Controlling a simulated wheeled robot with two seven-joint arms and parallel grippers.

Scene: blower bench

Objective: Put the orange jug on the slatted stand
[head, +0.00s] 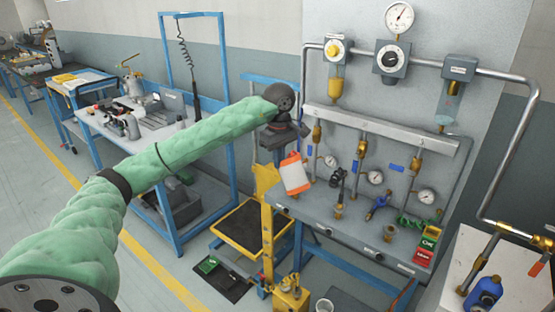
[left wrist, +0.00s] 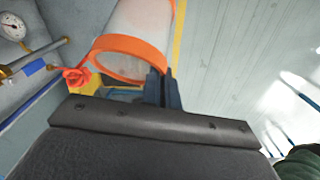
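The orange jug (head: 296,176) has a pale body with orange ends. It hangs tilted in the air below my left gripper (head: 290,150), in front of the grey bench. In the left wrist view the jug (left wrist: 139,45) shows its orange rim close to the dark fingers (left wrist: 164,90), which are close together at its edge. The grip point itself is partly hidden, but the jug hangs from the fingers. A low yellow-framed stand with a dark slatted top (head: 240,228) is on the floor, below and left of the jug. My right gripper is not in view.
A yellow post (head: 267,230) stands between the low stand and the grey bench (head: 350,231). The bench carries gauges and valves. A blue-framed workbench (head: 150,125) with tools is on the left. A yellow box (head: 291,297) and a dark tray (head: 222,277) are on the floor.

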